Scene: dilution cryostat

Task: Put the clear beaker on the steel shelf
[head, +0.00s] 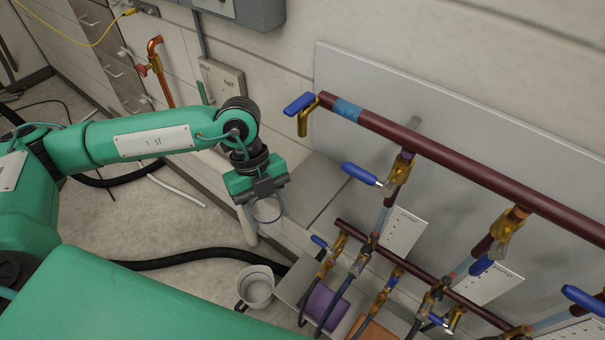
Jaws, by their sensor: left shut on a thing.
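My left gripper (266,192) points down and is shut on the clear beaker (268,214), near its upper part. The beaker is see-through, with only a thin bluish outline showing, and it hangs in the air. A flat grey steel shelf (311,181) lies against the wall just right of the gripper and beaker. The beaker appears apart from it, in front of its left end. My right gripper is not in view.
Dark red pipes (450,157) with blue-handled valves cross the right side. Below them, a grey ledge (291,287) holds a purple cylinder (324,305) and an orange block (373,329). A pale bucket (256,287) and a black hose (190,257) are on the floor.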

